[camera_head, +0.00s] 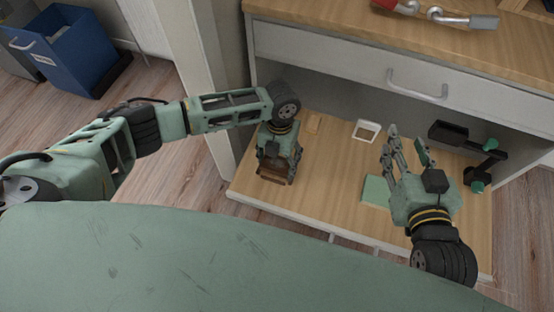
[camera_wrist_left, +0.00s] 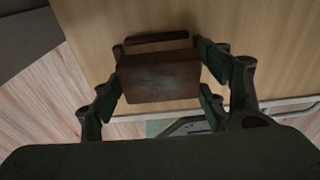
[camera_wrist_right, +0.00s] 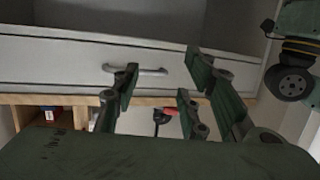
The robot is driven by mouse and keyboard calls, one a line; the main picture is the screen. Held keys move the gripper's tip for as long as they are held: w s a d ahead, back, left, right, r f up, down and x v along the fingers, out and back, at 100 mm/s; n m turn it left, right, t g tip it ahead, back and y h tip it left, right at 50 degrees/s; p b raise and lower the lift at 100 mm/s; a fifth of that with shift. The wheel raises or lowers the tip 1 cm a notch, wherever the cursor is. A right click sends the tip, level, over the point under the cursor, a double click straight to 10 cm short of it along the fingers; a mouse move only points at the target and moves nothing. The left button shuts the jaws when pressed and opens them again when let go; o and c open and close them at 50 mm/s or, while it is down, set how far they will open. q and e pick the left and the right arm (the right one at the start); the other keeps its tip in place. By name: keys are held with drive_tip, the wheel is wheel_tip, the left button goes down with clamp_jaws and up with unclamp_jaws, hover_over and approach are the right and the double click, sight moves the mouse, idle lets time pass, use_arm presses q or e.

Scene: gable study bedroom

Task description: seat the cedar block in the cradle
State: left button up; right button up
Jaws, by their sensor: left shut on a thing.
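The brown wooden block (camera_head: 272,173), which I take to be the cedar block, is between the fingers of my left gripper (camera_head: 277,168) at the left front of the low wooden shelf. In the left wrist view the block (camera_wrist_left: 158,78) is gripped from both sides by the fingers. A dark brown bar (camera_wrist_left: 157,38) shows just beyond it; I cannot tell whether this is part of a cradle, or whether the block touches it. My right gripper (camera_head: 407,145) is open and empty above the right part of the shelf; its spread fingers show in the right wrist view (camera_wrist_right: 160,88).
The shelf (camera_head: 320,180) holds a white frame-like piece (camera_head: 367,130), a small light wooden piece (camera_head: 313,123), a green pad (camera_head: 376,190) and a black-and-green object (camera_head: 485,158). A drawer front (camera_head: 340,62) overhangs its back. The shelf's middle is clear. A blue bin (camera_head: 66,50) stands far left.

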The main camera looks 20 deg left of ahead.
drive_tip(key=shift+r, duration=0.1)
use_arm(q)
drive_tip(key=shift+f+b, duration=0.45)
drive_tip(key=shift+f, duration=0.55)
use_arm(e)
drive_tip(key=r+t, duration=0.2)
drive_tip(key=r, duration=0.1)
drive_tip(key=w+a+r, duration=0.1)
drive_tip(key=shift+w+r+t+y, duration=0.1)
drive_tip(key=shift+r+t+y, duration=0.25)
drive_tip(key=shift+t+y, duration=0.05)
use_arm(q)
drive_tip(key=shift+f, duration=0.2)
use_arm(e)
drive_tip(key=shift+r, duration=0.35)
use_arm(q)
drive_tip(key=o, duration=1.4)
drive_tip(key=shift+c, duration=0.2)
use_arm(e)
drive_tip(key=shift+a+r, duration=0.1)
drive_tip(key=shift+r, duration=0.1)
drive_tip(key=shift+f+t, duration=0.1)
drive_tip(key=shift+t, duration=0.2)
